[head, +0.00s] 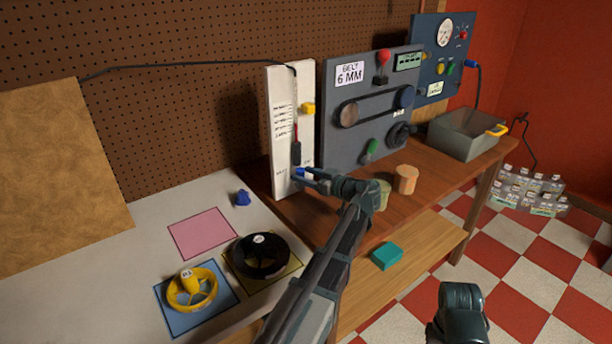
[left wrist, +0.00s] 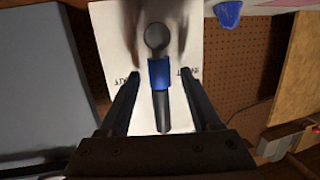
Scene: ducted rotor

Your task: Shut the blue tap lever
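The blue tap lever (head: 303,173) sits low on the white upright panel (head: 280,115) in the head view, partly hidden by my left gripper. In the left wrist view the lever's blue sleeve (left wrist: 160,73) lies between a round grey end (left wrist: 157,36) and a dark end. Small lettering beside it is too unclear to read. My left gripper (head: 314,180) is at the lever. Its two fingers (left wrist: 160,82) are open, one on each side of the sleeve, with a visible gap on both sides. My right gripper does not show; only a dark part of my own body is at the bottom right.
The grey belt panel (head: 345,130) stands just right of the white panel. A yellow handle (head: 308,108) is higher on the white panel. A wooden cylinder (head: 406,179) stands on the bench. A black wheel (head: 260,255) and yellow wheel (head: 190,289) lie on the pale left table.

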